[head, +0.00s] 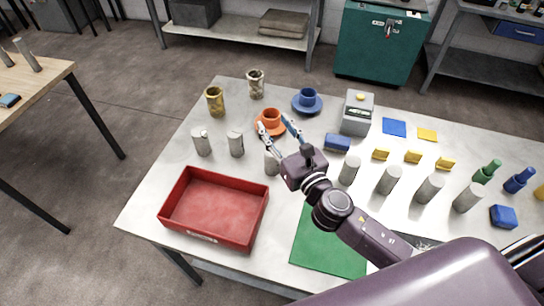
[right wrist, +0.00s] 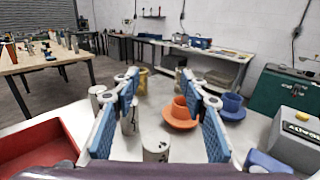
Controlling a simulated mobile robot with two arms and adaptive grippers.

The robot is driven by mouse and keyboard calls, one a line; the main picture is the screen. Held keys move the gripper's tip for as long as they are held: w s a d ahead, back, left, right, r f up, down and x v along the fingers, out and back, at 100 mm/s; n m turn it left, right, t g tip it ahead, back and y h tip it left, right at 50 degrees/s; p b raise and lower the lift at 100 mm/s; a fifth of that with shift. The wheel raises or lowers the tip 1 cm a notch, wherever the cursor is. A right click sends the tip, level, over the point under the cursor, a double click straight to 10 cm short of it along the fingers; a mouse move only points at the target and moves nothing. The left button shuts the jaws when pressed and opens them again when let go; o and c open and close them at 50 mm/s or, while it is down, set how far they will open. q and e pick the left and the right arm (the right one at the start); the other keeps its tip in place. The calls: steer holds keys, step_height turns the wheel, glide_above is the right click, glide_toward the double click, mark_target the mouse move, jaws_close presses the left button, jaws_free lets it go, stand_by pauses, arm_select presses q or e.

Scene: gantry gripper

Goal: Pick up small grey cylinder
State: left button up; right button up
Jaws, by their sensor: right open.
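Several plain grey cylinders stand upright on the light table, and I cannot tell which one the task means. One grey cylinder (head: 271,163) stands just left of my right gripper and is partly hidden by it. In the right wrist view a short grey cylinder (right wrist: 156,148) shows low between the fingers, apart from them. Two more, a left cylinder (head: 201,143) and another cylinder (head: 236,145), stand behind the red tray. My right gripper (head: 274,127) is open and empty, its blue-padded fingers pointing toward the back of the table; it also shows in the wrist view (right wrist: 163,82).
An orange cup (head: 271,116) on a saucer is close to the fingertips, with a blue cup (head: 307,97) behind. A red tray (head: 213,239) lies at front left. More cylinders (head: 389,180) and a green mat (head: 328,245) are to the right. A grey box (head: 358,113) stands behind.

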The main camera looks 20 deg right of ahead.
steer(key=b, duration=0.5)
glide_above(276, 162)
step_height(276, 162, down, 5)
steer(key=shift+w+f, duration=0.15)
steer(key=shift+f, duration=0.4)
step_height(276, 162, down, 8)
steer(key=b, duration=0.4)
steer(key=shift+r, duration=0.15)
steer(key=shift+w+a+r+p, duration=0.1)
steer(key=shift+w+r+p, duration=0.2)
steer(key=shift+w, duration=0.2)
steer(key=shift+w+f, duration=0.1)
steer(key=shift+w, duration=0.4)
steer(key=w, duration=0.2)
steer(key=w+a, duration=0.1)
steer(key=w, duration=0.1)
steer(key=shift+w+p, duration=0.35)
steer(key=shift+p, duration=0.05)
steer(key=shift+w, duration=0.5)
steer(key=shift+s, duration=0.15)
steer(key=shift+c, duration=0.9)
jaws_close()
arm_select(q)
step_height(276, 162, down, 9)
steer(key=s, duration=0.1)
steer(key=shift+s+a, duration=0.2)
steer(key=shift+s, duration=0.2)
